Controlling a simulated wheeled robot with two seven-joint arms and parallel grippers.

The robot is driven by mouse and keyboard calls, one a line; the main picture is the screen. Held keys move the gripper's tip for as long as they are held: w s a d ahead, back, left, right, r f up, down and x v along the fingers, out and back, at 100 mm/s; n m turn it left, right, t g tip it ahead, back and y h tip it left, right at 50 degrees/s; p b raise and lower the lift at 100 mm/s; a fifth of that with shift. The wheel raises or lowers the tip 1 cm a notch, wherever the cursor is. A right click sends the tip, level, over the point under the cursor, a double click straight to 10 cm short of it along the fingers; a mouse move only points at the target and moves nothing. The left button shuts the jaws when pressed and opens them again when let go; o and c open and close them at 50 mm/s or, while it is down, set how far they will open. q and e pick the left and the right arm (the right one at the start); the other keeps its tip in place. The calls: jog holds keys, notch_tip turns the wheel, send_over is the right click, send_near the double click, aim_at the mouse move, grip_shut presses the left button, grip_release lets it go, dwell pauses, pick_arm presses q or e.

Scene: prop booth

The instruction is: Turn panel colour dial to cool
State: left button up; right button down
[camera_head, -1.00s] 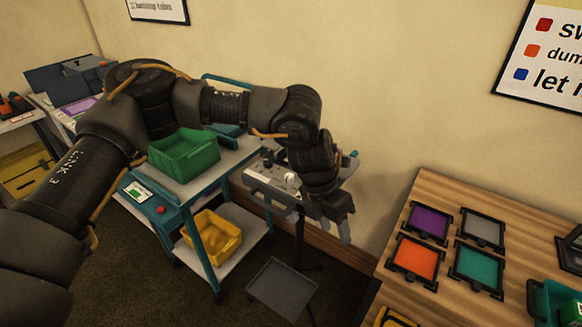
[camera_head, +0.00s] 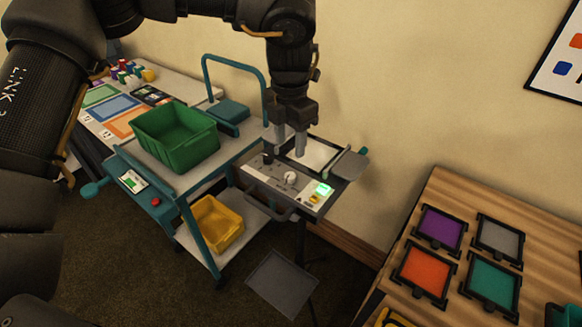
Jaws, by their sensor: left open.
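The light panel (camera_head: 262,185) stands on a stand, with a grey control face toward me. A white dial (camera_head: 290,178) sits near the middle of that face, and a black knob (camera_head: 267,158) sits to its left. A small green display (camera_head: 323,189) glows at the right end. The dial's setting is too small to read. My left gripper (camera_head: 290,144) points down above the panel's top, behind the white dial. Its fingers are apart with nothing between them, and it appears clear of the dial. My right gripper is not in view.
A teal cart to the left carries a green bin (camera_head: 176,138) and, on its lower shelf, a yellow bin (camera_head: 214,225). A wooden table (camera_head: 385,290) at right holds several coloured framed filters. A grey plate (camera_head: 282,283) is low below the panel.

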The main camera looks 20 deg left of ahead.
aim_at(290, 175)
pick_arm(q)
jog(key=f, duration=0.3)
jog(key=shift+w+a+f+p, duration=0.1)
jog(key=shift+w+f+p, duration=0.1)
jog(key=shift+f+p, duration=0.1)
notch_tip(290, 175, down, 5)
jog(key=shift+f+p, duration=0.1)
jog(key=shift+p, duration=0.4)
jog(key=shift+f, duration=0.55)
jog(key=c, duration=1)
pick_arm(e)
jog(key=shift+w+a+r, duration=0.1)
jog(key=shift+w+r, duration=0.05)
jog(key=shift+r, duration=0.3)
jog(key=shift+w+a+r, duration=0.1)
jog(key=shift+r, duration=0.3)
